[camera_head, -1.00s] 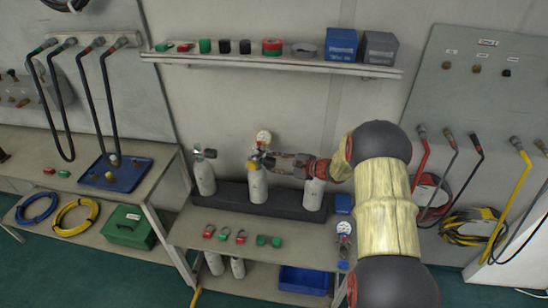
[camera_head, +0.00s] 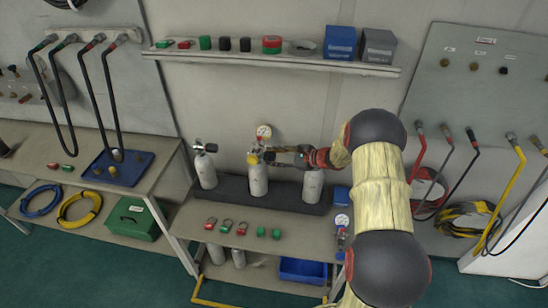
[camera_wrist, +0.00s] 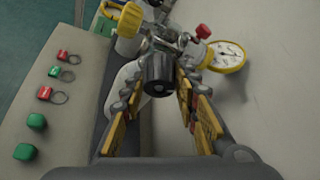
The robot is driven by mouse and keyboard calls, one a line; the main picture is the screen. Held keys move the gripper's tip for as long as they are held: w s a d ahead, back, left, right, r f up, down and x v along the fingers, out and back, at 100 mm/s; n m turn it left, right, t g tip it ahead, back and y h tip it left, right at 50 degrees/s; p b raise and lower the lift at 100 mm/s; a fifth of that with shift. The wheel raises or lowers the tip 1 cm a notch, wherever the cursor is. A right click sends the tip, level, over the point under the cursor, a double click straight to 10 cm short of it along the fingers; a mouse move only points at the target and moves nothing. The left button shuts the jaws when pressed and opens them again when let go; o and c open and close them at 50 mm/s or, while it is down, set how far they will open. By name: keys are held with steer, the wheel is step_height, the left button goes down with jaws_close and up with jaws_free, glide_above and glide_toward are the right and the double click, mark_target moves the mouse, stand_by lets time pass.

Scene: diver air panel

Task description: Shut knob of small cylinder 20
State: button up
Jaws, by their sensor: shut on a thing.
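Three white small cylinders stand in a dark rack: one at left (camera_head: 206,171), one in the middle (camera_head: 257,181) and one at right (camera_head: 312,184). I cannot read their numbers. The middle one has a yellow-marked valve and a round gauge (camera_head: 264,132), which also shows in the wrist view (camera_wrist: 226,56). My gripper (camera_head: 270,156) reaches in from the right at that valve. In the wrist view my gripper (camera_wrist: 160,85) has its fingers on both sides of the dark knob (camera_wrist: 158,76), shut on it. The fingers partly hide the valve and cylinder.
Red and green tagged pieces (camera_head: 226,226) lie along the bench front (camera_head: 190,222). A shelf (camera_head: 275,61) with boxes runs above. Hoses hang on the right panel (camera_head: 480,80). A blue bin (camera_head: 303,271) sits below.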

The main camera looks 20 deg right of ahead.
steer(key=o, duration=0.8)
steer(key=shift+f, duration=0.2)
steer(key=o, duration=0.4)
steer(key=shift+r, duration=0.1)
steer(key=shift+c, duration=0.2)
steer(key=shift+b, duration=0.35)
